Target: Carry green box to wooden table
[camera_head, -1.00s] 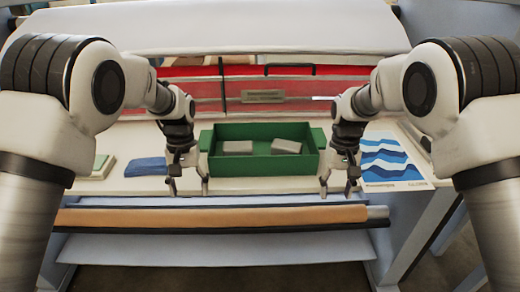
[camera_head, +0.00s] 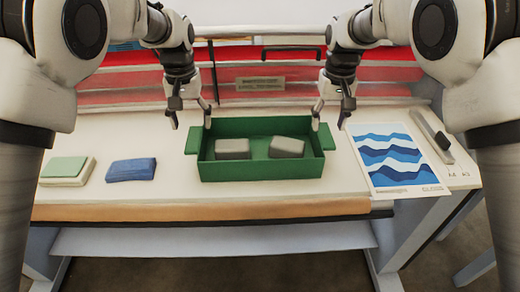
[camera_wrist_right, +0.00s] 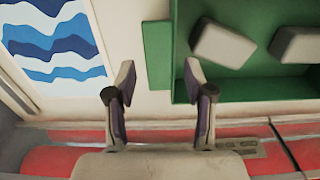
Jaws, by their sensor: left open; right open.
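The green box (camera_head: 262,172) sits on the white top of the laminator, upright, with a handle at each end. It holds two grey blocks (camera_head: 233,149) (camera_head: 287,148). My left gripper (camera_head: 190,122) is open and empty, above the box's left handle (camera_head: 193,140). My right gripper (camera_head: 330,120) is open and empty, near the right handle (camera_head: 326,136). In the right wrist view, the right gripper's fingers (camera_wrist_right: 160,82) are spread, with the green handle (camera_wrist_right: 157,55) showing ahead between them. No separate wooden table can be made out.
A blue block (camera_head: 131,169) and a pale green and white block (camera_head: 68,171) lie left of the box. A blue wave print (camera_head: 393,160) and a grey strip tool (camera_head: 434,138) lie right. Red laminator panels (camera_head: 390,72) stand behind. A wooden strip (camera_head: 200,211) runs along the front edge.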

